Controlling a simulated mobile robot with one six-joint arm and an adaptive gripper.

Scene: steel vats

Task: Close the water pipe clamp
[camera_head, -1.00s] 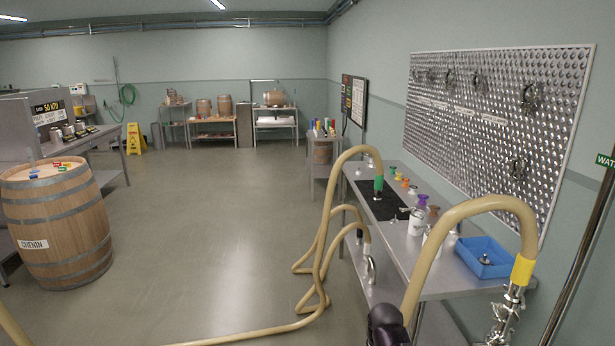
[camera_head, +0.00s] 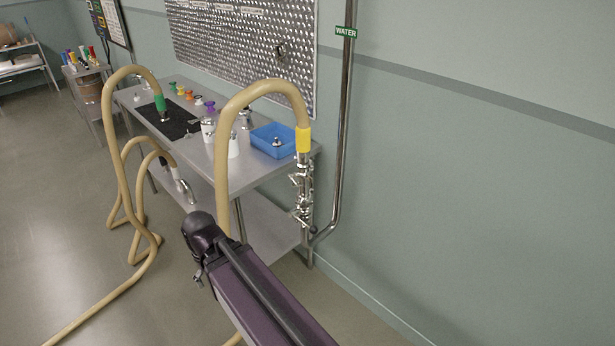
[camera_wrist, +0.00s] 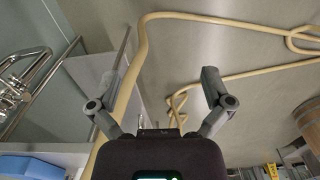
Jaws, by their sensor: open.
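The water pipe (camera_head: 342,130) runs down the wall under a green WATER sign (camera_head: 346,31) and bends at the bottom toward metal fittings. The clamp fittings (camera_head: 301,195) hang below the yellow hose end (camera_head: 303,139) at the table's right end. They are too small to tell which clamp is open or shut. Metal fittings also show at the left edge of the wrist view (camera_wrist: 22,85). My gripper (camera_wrist: 162,85) is open and empty in the wrist view, with its fingers spread wide. The fittings are left of it, apart from the fingers.
A steel table (camera_head: 250,178) holds a blue tray (camera_head: 268,141), white bottles, a black mat (camera_head: 166,118) and coloured caps. A beige hose (camera_head: 224,150) arches over the table near my arm. The floor (camera_head: 60,220) at left is open.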

